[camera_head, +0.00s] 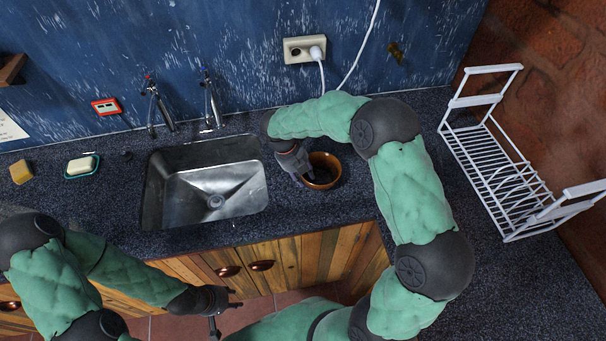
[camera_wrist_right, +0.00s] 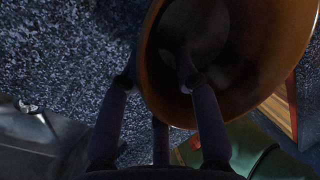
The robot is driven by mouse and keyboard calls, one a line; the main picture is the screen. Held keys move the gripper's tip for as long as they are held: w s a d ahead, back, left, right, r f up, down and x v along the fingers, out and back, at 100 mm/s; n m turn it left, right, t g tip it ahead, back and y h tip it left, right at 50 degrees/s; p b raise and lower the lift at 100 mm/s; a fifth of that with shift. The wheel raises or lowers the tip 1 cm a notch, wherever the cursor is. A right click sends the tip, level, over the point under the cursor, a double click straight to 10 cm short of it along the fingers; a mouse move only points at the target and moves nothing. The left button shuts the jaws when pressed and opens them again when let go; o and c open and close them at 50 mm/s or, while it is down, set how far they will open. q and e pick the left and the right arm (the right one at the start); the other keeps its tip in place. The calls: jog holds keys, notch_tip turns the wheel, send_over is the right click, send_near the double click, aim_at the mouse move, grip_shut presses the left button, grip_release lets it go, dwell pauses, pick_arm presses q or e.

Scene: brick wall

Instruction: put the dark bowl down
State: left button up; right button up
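The dark bowl (camera_head: 329,182), brown with an orange-brown rim, is over the dark counter to the right of the sink. It fills the upper right of the right wrist view (camera_wrist_right: 265,75), its mouth turned towards the camera. My right gripper (camera_head: 306,176) is at the bowl's left side. In the right wrist view its fingers (camera_wrist_right: 158,70) straddle the rim, one inside the bowl and others outside, and appear closed on the wall. Some fingertips are hidden behind the bowl. Whether the bowl touches the counter is unclear. My left gripper (camera_head: 228,315) is open and empty, low in front of the cabinets.
The metal sink (camera_head: 215,201) lies left of the bowl, with two taps behind it. A white dish rack (camera_head: 505,185) stands to the right. A soap dish (camera_head: 82,167) and a yellow sponge (camera_head: 21,172) lie at the left. The counter front edge is close below the bowl.

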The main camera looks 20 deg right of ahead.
jog(key=shift+r, duration=0.1)
jog(key=p+v, duration=0.3)
jog(key=v, duration=0.9)
